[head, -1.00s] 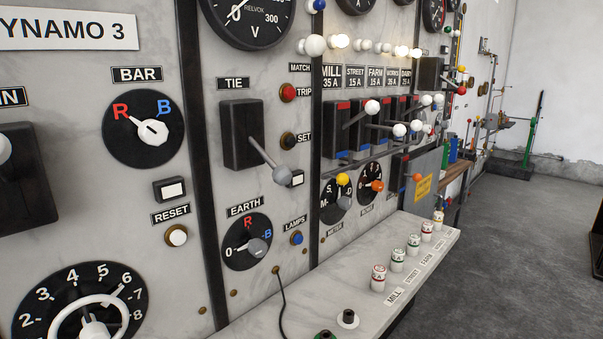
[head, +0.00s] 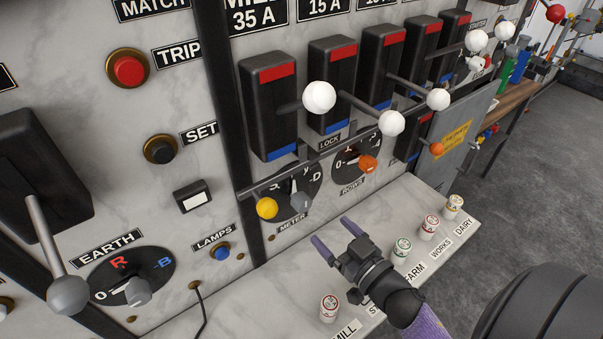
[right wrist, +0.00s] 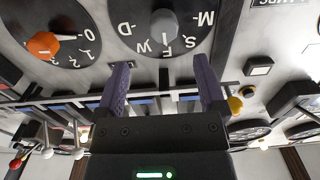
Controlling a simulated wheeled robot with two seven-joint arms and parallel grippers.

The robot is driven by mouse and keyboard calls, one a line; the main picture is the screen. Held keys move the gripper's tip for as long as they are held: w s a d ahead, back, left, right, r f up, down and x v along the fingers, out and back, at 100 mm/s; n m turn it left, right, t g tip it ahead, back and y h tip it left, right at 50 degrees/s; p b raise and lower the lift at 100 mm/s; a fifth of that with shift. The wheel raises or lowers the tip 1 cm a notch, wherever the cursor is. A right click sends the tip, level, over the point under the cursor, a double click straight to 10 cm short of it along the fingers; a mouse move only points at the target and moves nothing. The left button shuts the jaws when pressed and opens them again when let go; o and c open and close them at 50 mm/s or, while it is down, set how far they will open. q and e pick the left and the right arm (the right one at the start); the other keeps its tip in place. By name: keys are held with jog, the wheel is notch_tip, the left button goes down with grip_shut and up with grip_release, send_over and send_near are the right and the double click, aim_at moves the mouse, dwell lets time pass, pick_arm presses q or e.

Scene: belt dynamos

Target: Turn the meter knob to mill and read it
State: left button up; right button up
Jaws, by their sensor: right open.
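The meter dial (head: 309,182) is black with white letters and sits low on the marble panel above the METER label. Its grey knob (head: 301,203) partly hides the letters in the head view. My left gripper is out of view.
A yellow ball handle (head: 267,208) is close left of the meter knob, on a bar below the black switches. An orange knob (head: 368,163) is right of it. White fuses, including the one by MILL (head: 329,308), stand on the ledge (head: 262,300) below.

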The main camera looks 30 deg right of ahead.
aim_at(306, 208)
jog(key=w, duration=0.6)
jog(key=w+a, duration=0.1)
jog(key=w, duration=0.2)
jog(key=shift+w+b, duration=0.1)
jog(key=shift+b, duration=0.2)
jog(key=shift+w+a, duration=0.1)
jog(key=shift+w, duration=0.2)
jog(key=c, duration=0.5)
grip_shut()
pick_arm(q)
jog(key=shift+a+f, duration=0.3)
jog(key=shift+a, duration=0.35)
